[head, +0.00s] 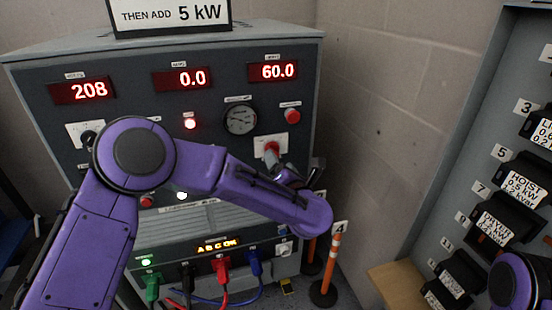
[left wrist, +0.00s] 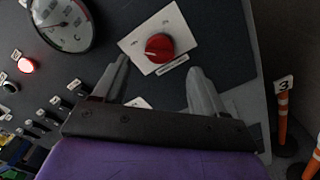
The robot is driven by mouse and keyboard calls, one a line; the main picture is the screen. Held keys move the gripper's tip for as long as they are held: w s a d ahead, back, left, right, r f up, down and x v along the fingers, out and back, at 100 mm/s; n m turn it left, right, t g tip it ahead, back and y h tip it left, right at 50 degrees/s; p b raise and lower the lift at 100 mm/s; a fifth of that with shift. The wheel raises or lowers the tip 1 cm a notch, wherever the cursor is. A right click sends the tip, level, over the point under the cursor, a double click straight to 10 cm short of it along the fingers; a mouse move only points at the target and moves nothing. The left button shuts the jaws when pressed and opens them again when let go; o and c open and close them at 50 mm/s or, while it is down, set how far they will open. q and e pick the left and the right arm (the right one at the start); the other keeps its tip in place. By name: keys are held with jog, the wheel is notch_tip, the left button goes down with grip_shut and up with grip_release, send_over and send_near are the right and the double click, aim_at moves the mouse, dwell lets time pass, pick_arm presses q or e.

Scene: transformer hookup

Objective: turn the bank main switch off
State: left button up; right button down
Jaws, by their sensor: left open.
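The bank main switch appears to be the red rotary knob (head: 271,149) on a white plate on the grey cabinet's front, lower right of the round gauge. In the left wrist view the red knob (left wrist: 159,47) sits ahead, its plate labels too small to read surely. My left gripper (head: 280,168) is just in front of the knob, partly hidden by my own arm. In the left wrist view its fingers (left wrist: 160,70) are spread, one on each side below the knob, with nothing between them. My right gripper is out of view.
Coloured plugs (head: 220,280) and cables are below. Orange posts (head: 333,255) stand right of it. A breaker panel (head: 480,100) is at far right.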

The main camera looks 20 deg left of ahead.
pick_arm(q)
jog(key=v, duration=0.5)
